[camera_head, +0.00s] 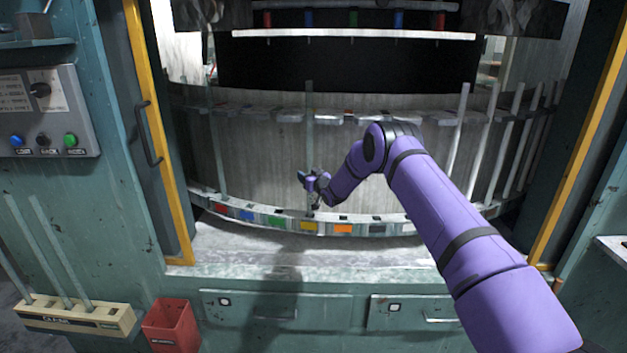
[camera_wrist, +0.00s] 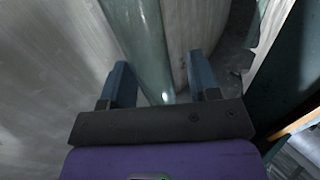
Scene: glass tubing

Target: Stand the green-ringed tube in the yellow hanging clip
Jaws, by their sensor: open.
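A glass tube (camera_head: 309,110) stands upright in the middle of the curved rack, with its lower end at the yellow-marked place (camera_head: 308,226) on the lower rail. I cannot make out a green ring on it, nor how its foot sits, as my gripper covers part of it. My gripper (camera_head: 306,180) is at the tube's lower half. In the wrist view the tube (camera_wrist: 142,40) passes between the two blue fingers of my gripper (camera_wrist: 162,80). The fingers are open, with a gap visible on the right side of the tube.
The lower rail also has red, blue, green and orange (camera_head: 343,229) labels. Another tube (camera_head: 217,150) stands to the left, and several pale tubes (camera_head: 457,130) stand to the right. A cream rack (camera_head: 75,315) with tubes and a red bin (camera_head: 171,325) are at lower left.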

